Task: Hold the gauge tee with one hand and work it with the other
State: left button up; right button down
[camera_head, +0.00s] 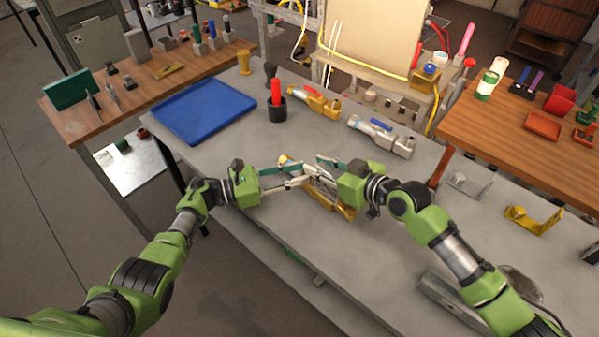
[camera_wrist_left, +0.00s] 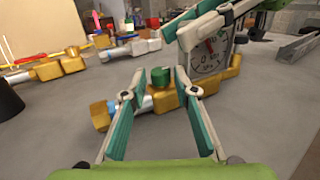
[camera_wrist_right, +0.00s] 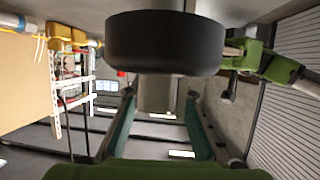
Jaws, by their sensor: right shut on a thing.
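The gauge tee (camera_wrist_left: 218,78) has a brass body, a round white dial with a red needle, a green knob (camera_wrist_left: 161,76) and a silver section; part of its brass shows in the head view (camera_head: 345,211). My right gripper (camera_head: 324,170) is shut on the tee near the gauge. In the right wrist view the gauge is a black round housing (camera_wrist_right: 163,43) just beyond the fingers. My left gripper (camera_wrist_left: 160,95) is open and empty, its fingers pointing at the tee's knob end without visible contact. I cannot tell whether the tee touches the table.
The grey table (camera_head: 235,155) holds a blue tray (camera_head: 203,106), a black cup (camera_head: 277,113) with a red item, a brass valve (camera_head: 318,104) and a silver valve (camera_head: 383,139) behind the grippers. A grey bracket (camera_head: 470,186) and yellow bracket (camera_head: 534,220) stand at the right.

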pick_arm(q)
jog(key=shift+w+d, duration=0.2)
jog(key=shift+d, duration=0.35)
grip_shut()
